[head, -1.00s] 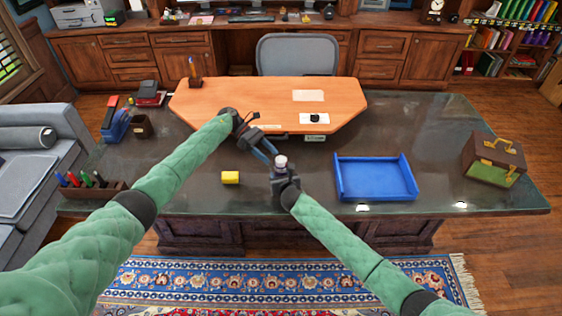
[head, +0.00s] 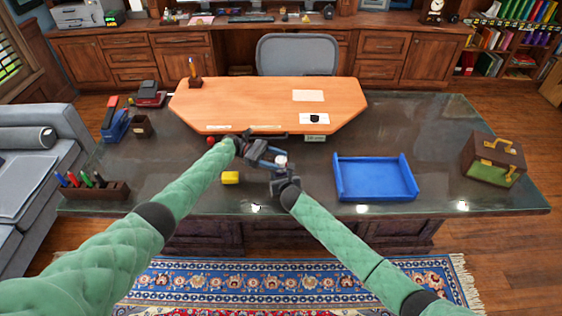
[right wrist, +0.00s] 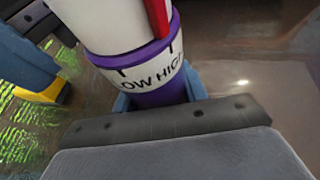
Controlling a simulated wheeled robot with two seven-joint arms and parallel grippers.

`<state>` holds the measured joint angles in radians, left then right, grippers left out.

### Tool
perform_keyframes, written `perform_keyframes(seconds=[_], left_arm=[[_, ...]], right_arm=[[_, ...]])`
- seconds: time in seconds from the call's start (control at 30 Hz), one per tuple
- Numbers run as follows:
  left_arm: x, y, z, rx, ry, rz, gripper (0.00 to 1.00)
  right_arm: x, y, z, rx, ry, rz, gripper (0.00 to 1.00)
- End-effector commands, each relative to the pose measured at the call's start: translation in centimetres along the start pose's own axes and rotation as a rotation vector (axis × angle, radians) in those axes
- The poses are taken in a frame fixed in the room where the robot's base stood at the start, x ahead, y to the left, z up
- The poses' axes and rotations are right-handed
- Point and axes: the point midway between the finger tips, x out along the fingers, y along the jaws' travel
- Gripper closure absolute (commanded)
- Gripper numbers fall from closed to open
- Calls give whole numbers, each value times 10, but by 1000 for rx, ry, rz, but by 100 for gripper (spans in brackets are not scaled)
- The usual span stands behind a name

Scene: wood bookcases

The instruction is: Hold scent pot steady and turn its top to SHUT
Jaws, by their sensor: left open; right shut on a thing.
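The scent pot (head: 281,160) is small and pale in the head view. The right wrist view shows its white body (right wrist: 105,22) with a red stripe, purple bands and a white ring reading LOW and HIGH. The stripe's lower end lies between those words, nearer HIGH. SHUT is not visible. My right gripper (head: 283,173) is shut on the pot's lower part, holding it above the desk, tilted in the wrist view. My left gripper (head: 276,159) is open, its blue fingers at the pot's top; contact is unclear. A blue-grey part with a yellow edge shows left of the pot in the wrist view.
A blue tray (head: 376,196) is to the right, with a brown case (head: 493,158) beyond. A pen holder (head: 93,188) stands at the left. Clear desk surrounds the tray.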

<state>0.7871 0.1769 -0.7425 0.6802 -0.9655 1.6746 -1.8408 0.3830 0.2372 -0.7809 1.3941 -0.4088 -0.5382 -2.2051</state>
Motion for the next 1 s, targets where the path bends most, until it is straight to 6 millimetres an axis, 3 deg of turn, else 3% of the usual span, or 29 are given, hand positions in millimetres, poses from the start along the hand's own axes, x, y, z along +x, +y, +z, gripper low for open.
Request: perform_keyframes(seconds=[0.2, 0.53, 0.77, 1.0], left_arm=[[20, 0, 0, 0, 0, -1, 41], [23, 0, 0, -1, 1, 1, 41], [23, 0, 0, -1, 1, 1, 84], [23, 1, -1, -1, 2, -26, 85]], right_arm=[[0, 0, 0, 0, 1, 0, 85], [0, 0, 0, 0, 1, 0, 85], [0, 0, 0, 0, 1, 0, 85], [0, 0, 0, 0, 0, 0, 85]])
